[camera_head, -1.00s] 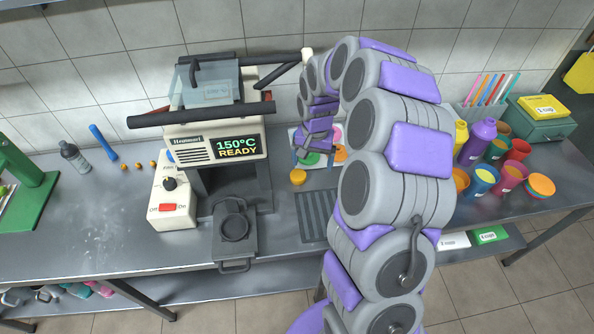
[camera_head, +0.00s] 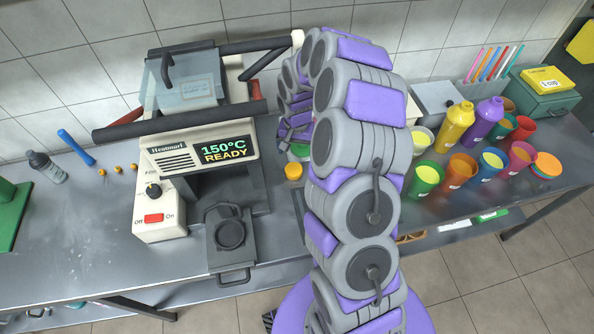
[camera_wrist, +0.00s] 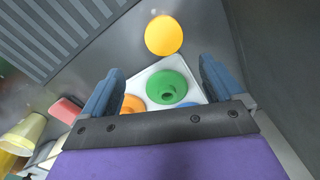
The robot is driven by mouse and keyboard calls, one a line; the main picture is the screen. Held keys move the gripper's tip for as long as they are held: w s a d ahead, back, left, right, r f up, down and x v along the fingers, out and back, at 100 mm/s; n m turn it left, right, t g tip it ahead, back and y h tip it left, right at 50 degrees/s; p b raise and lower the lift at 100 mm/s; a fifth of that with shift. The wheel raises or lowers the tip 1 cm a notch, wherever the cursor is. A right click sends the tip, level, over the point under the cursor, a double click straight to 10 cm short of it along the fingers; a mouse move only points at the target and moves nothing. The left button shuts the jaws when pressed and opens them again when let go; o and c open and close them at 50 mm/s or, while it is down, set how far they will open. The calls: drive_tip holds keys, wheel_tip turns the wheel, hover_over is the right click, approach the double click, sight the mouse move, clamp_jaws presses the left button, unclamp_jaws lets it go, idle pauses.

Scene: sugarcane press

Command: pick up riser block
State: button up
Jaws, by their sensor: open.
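No thing in view is clearly marked as the riser block. A yellow round piece (camera_wrist: 163,35) sits on the metal bench beyond my fingertips in the wrist view; it also shows in the head view (camera_head: 293,171). My gripper (camera_wrist: 160,66) is open with nothing held between its fingers. Between the fingers is a white tray (camera_wrist: 147,74) with a green knobbed disc (camera_wrist: 168,88) and an orange disc (camera_wrist: 133,104); a blue disc is partly hidden by the gripper. In the head view my arm hides most of this tray and the gripper tips.
A press (camera_head: 200,145) reading "150°C READY" stands left of my arm, with a dark pan (camera_head: 231,233) in front. Several coloured cups (camera_head: 461,168) and bottles (camera_head: 455,126) crowd the bench at right. A reddish block (camera_wrist: 66,110) lies at left in the wrist view.

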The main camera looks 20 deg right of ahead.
sight(292, 169)
drive_tip(key=a+f, duration=0.2)
drive_tip(key=f, duration=0.1)
drive_tip(key=shift+a+f+b, duration=0.2)
drive_tip(key=shift+a+b, duration=0.1)
drive_tip(key=shift+d+f, duration=0.2)
drive_tip(key=shift+d, duration=0.05)
drive_tip(key=f, duration=0.1)
drive_tip(key=d+f+b, duration=0.1)
drive_tip(key=f, duration=0.2)
drive_tip(key=shift+s+d+f+b, duration=0.2)
drive_tip(key=shift+d+f+b, duration=0.1)
drive_tip(key=shift+d+b, duration=0.05)
drive_tip(key=shift+a+f, duration=0.15)
drive_tip(key=shift+a, duration=0.8)
drive_tip(key=shift+c, duration=0.5)
drive_tip(key=shift+d, duration=0.8)
drive_tip(key=c, duration=0.6)
drive_tip(key=shift+c, duration=0.8)
drive_tip(key=shift+a, duration=0.3)
drive_tip(key=shift+c, duration=1.4)
drive_tip(key=shift+a+r, duration=0.25)
drive_tip(key=shift+a, duration=0.1)
